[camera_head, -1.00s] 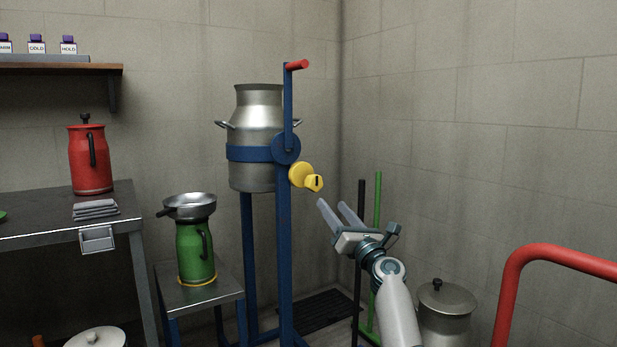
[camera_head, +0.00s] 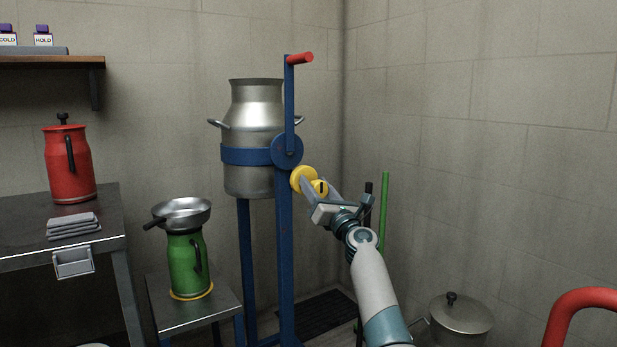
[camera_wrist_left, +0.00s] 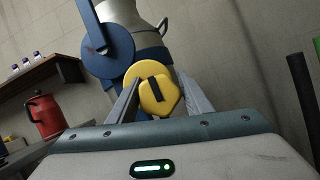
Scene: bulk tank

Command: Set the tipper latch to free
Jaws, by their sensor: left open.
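The tipper latch is a yellow disc with a yellow knob (camera_head: 320,187) that carries a black mark, on the blue stand just below the blue pivot disc (camera_head: 287,151). My left gripper (camera_head: 314,186) is open at the latch. In the left wrist view the yellow latch (camera_wrist_left: 158,92) lies between its two fingers, one on each side; I cannot tell whether they touch it. A steel milk can (camera_head: 256,110) hangs upright in the blue tipper stand (camera_head: 284,250). The stand's lever has a red handle (camera_head: 300,58). My right gripper is not in view.
A green jug (camera_head: 184,265) with a steel pan (camera_head: 181,212) on top stands on a low metal stand. A red jug (camera_head: 69,165) is on the table at left. A lidded steel can (camera_head: 461,315) and a red rail (camera_head: 580,300) are at lower right.

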